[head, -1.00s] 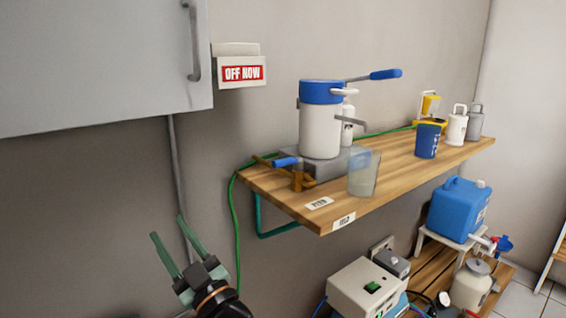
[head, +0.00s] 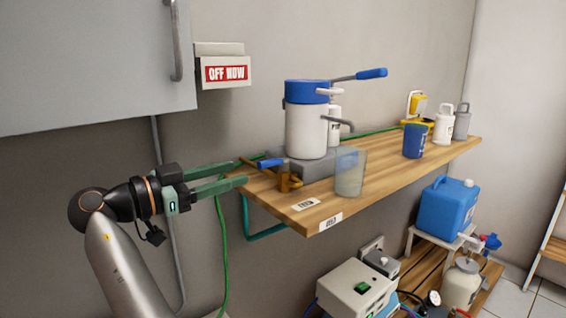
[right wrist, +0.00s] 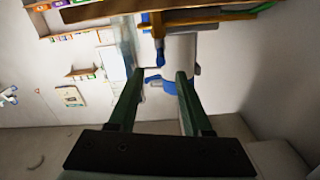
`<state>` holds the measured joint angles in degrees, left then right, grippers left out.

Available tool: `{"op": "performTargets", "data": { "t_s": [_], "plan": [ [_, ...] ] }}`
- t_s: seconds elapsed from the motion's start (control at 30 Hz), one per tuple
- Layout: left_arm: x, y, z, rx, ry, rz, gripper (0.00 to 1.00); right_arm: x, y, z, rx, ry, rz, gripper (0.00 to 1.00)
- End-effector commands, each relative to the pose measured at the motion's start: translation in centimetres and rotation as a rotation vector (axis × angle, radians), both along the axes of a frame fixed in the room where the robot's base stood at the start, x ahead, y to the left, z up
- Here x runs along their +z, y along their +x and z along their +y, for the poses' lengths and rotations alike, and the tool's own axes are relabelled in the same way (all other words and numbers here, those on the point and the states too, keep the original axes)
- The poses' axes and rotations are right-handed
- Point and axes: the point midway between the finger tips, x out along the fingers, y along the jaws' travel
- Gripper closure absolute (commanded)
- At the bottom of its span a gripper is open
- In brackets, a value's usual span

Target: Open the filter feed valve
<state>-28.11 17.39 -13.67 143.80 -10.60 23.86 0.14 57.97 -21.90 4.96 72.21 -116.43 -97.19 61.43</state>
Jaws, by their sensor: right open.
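The filter feed valve has a brass body (head: 289,181) and a blue lever (head: 270,163) that points left. It sits at the near left end of the wooden shelf, in front of the white filter housing (head: 305,130) with its blue lid. My right gripper (head: 242,174) points right with its two green fingers open and empty, its tips just left of the lever. No contact shows. In the right wrist view, the open fingers (right wrist: 160,75) point toward the filter, which appears upside down with blue parts beyond the tips. My left gripper is out of view.
The wooden shelf (head: 385,185) carries a clear container (head: 350,173) right of the valve and a blue cup (head: 414,141) farther along. A green hose (head: 221,250) hangs below the shelf's left end. A wall cabinet (head: 90,60) hangs at upper left.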

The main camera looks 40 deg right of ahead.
Motion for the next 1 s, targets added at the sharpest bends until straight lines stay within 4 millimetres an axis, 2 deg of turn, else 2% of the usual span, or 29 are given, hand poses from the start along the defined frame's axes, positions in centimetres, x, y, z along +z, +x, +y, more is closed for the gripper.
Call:
{"op": "performTargets", "data": {
  "t_s": [0.3, 0.5, 0.7, 1.0],
  "plan": [
    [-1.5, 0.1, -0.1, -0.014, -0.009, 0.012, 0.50, -0.3, -0.8, -6.3, -0.003, 0.001, 0.001, 0.51],
    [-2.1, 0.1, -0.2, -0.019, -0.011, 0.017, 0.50, -0.2, -1.1, -9.7, 0.000, -0.001, 0.002, 0.51],
    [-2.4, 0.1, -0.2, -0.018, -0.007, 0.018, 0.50, -0.1, -1.3, -11.4, 0.002, -0.002, 0.003, 0.51],
    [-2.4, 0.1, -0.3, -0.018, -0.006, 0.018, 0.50, -0.1, -1.3, -11.7, 0.002, -0.001, 0.004, 0.51]
  ]
}}
